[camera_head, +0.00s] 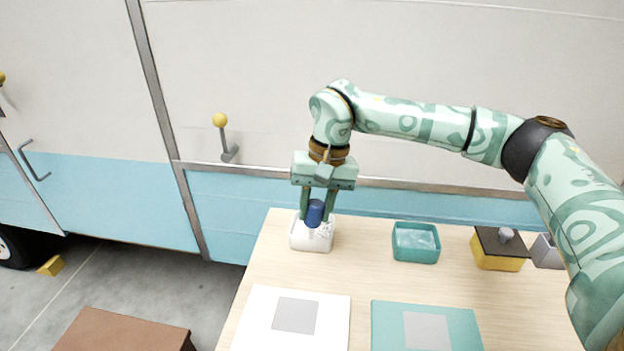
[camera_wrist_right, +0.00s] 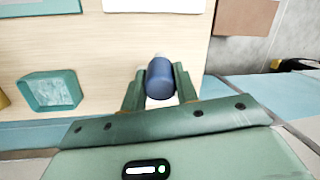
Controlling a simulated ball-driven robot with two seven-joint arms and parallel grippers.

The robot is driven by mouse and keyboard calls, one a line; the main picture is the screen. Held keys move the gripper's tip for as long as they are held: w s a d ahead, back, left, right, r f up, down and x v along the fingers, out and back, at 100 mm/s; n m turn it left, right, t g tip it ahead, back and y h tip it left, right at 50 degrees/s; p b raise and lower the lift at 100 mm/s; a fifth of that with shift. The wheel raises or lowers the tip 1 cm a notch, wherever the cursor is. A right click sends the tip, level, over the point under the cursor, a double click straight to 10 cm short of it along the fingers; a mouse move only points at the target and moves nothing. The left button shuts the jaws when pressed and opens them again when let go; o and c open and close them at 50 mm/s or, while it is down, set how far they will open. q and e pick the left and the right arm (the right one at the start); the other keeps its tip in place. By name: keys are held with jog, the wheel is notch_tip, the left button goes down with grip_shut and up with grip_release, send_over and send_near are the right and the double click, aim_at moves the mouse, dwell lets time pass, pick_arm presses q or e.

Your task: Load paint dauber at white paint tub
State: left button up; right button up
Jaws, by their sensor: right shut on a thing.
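The white paint tub (camera_head: 298,241) stands near the back left corner of the wooden table. My right gripper (camera_head: 318,215) points down over it and is shut on the blue handle of the paint dauber (camera_head: 315,212). The dauber's lower end reaches into the tub; whether it touches paint I cannot tell. In the right wrist view the blue dauber (camera_wrist_right: 160,78) sits between the two green fingers, and the tub is mostly hidden behind it. My left gripper is not in view.
A teal tub (camera_head: 416,243) with pale contents stands right of the white tub. A yellow box with a dark top (camera_head: 499,249) stands further right. A white panel (camera_head: 262,321) and a teal panel (camera_head: 385,325), each with a grey square, lie in front. The camper wall (camera_head: 230,90) rises behind the table.

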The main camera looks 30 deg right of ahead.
jog(key=w+d+f+m+b, duration=0.1)
jog(key=w, duration=0.1)
jog(key=w+d+f+m+y+b, duration=0.1)
jog(key=w+d+b, duration=0.1)
jog(key=w+d+f+b, duration=0.1)
jog(key=w+d, duration=0.1)
jog(key=shift+w+f+m+t+y+b, duration=0.25)
jog(key=shift+f+m+t+y+b, duration=0.05)
jog(key=shift+f+m+t+b, duration=0.1)
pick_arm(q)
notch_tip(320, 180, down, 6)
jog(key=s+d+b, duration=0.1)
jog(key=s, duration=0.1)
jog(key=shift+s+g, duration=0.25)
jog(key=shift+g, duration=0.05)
pick_arm(e)
jog(key=shift+f, duration=0.75)
jog(key=shift+r, duration=0.1)
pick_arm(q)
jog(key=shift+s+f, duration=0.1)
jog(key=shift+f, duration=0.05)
pick_arm(e)
jog(key=shift+f, duration=0.65)
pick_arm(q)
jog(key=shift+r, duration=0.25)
pick_arm(e)
jog(key=shift+s+f, duration=0.1)
jog(key=shift+f, duration=0.05)
dwell(0.4)
